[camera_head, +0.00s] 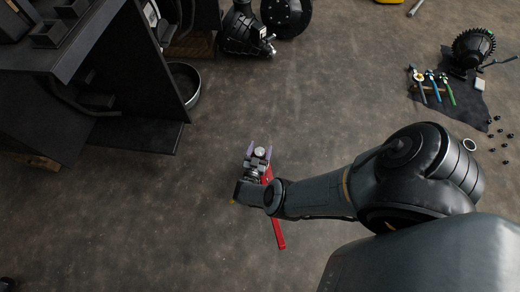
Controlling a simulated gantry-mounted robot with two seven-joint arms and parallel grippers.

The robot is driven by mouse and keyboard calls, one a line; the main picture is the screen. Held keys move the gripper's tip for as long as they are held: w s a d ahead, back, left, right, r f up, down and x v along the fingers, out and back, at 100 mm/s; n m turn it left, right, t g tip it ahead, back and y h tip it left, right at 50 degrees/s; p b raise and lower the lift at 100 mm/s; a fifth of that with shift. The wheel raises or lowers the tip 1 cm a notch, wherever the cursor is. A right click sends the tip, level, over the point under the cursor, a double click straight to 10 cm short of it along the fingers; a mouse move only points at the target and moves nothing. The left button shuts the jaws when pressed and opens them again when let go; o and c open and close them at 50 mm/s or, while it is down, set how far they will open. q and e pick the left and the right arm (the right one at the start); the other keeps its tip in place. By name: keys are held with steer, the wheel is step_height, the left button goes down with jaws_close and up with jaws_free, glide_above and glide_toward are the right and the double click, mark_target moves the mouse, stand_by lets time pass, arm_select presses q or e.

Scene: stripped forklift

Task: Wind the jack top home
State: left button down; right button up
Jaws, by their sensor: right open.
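The jack is low on the floor, with its long red handle or body (277,232) running down and slightly right from under my right wrist. The round pale jack top (259,152) shows between the fingers of my right gripper (257,157). The gripper is open, with one purple-grey finger on each side of the top. I cannot tell whether either finger touches it. My right forearm and wrist hide most of the jack's middle. My left gripper is not in view.
The dark forklift body (110,70) stands at the upper left, with a round metal pan (185,85) beside it. Dark machine parts (245,35) lie at the top. Floor left of the jack is clear.

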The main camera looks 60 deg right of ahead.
mark_target(261, 151)
step_height(261, 151, up, 4)
steer(key=p, duration=0.3)
steer(key=shift+s+d+r+p, duration=0.15)
steer(key=shift+r+p, duration=0.1)
steer(key=shift+p, duration=0.1)
steer(key=s+d+r+p, duration=0.2)
steer(key=s+r+p, duration=0.3)
steer(key=s+p, duration=0.4)
steer(key=shift+s+r, duration=0.4)
steer(key=shift+s, duration=0.65)
